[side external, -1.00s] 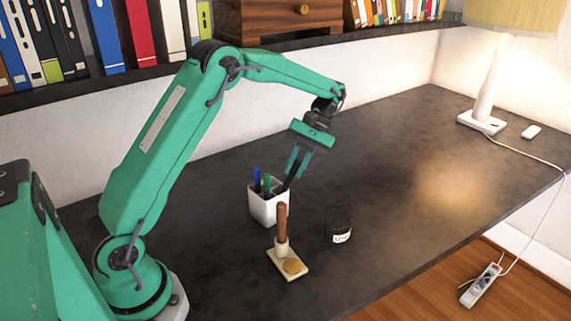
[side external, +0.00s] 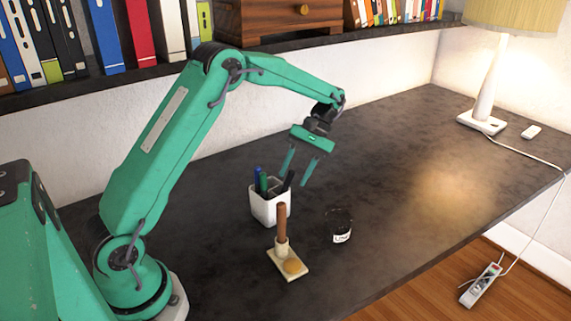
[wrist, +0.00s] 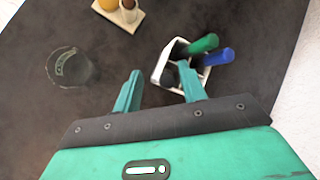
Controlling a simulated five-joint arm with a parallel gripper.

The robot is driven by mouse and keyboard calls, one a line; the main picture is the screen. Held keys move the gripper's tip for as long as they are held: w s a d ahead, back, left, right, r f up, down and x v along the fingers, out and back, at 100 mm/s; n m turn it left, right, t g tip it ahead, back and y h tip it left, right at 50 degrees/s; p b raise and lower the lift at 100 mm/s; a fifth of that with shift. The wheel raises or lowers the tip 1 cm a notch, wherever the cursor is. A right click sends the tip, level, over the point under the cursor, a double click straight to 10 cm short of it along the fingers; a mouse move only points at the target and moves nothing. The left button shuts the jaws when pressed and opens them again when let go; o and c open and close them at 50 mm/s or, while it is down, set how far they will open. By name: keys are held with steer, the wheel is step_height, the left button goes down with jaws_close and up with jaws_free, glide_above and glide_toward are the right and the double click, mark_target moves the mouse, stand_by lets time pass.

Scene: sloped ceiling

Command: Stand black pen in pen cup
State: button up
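The black pen (side external: 288,181) stands in the white pen cup (side external: 270,208), leaning toward its right side, with its top above the rim. A blue pen (side external: 257,178) and a green pen (side external: 264,183) stand in the same cup. My gripper (side external: 294,179) is just above and to the right of the cup, fingers spread apart with nothing held between them. In the wrist view the cup (wrist: 158,75) shows beyond the right finger, which hides part of it. The green pen (wrist: 204,44) and blue pen (wrist: 219,57) lean outward there.
A small dark jar (side external: 340,226) stands right of the cup. A cream holder (side external: 289,265) with a brown upright stick is in front. A lamp (side external: 486,100) stands at the back right. The tabletop between jar and lamp is clear.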

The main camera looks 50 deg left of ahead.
steer(key=shift+r, duration=0.1)
steer(key=v, duration=0.7)
steer(key=shift+w+r, duration=0.2)
steer(key=shift+r, duration=0.05)
stand_by(0.4)
stand_by(0.7)
